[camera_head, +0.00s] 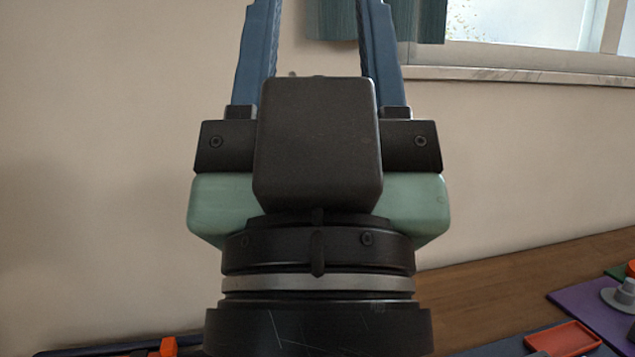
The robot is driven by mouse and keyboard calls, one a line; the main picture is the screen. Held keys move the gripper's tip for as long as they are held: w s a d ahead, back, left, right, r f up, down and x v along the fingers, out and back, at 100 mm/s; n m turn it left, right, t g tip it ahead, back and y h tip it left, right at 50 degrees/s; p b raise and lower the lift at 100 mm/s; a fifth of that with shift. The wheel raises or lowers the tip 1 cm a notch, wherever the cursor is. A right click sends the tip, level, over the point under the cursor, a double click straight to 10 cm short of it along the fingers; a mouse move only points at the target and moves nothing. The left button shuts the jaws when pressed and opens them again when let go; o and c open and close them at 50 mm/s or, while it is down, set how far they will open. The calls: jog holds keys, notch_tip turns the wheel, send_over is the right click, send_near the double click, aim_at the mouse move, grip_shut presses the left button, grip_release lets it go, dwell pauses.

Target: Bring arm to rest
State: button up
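My gripper (318,20) fills the middle of the head view and points up in the picture. No cord can be made out in this frame.
A wooden surface (480,292) lies at the lower right. On that side are a purple mat (588,304), a grey round piece (618,293) and a red-orange tray (562,337). An orange piece (168,347) shows at the bottom left. A window (520,22) and teal curtain (418,20) are behind.

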notch_tip(320, 180, up, 20)
jog(key=p, duration=1.8)
jog(key=shift+r, duration=0.25)
jog(key=shift+f, duration=0.1)
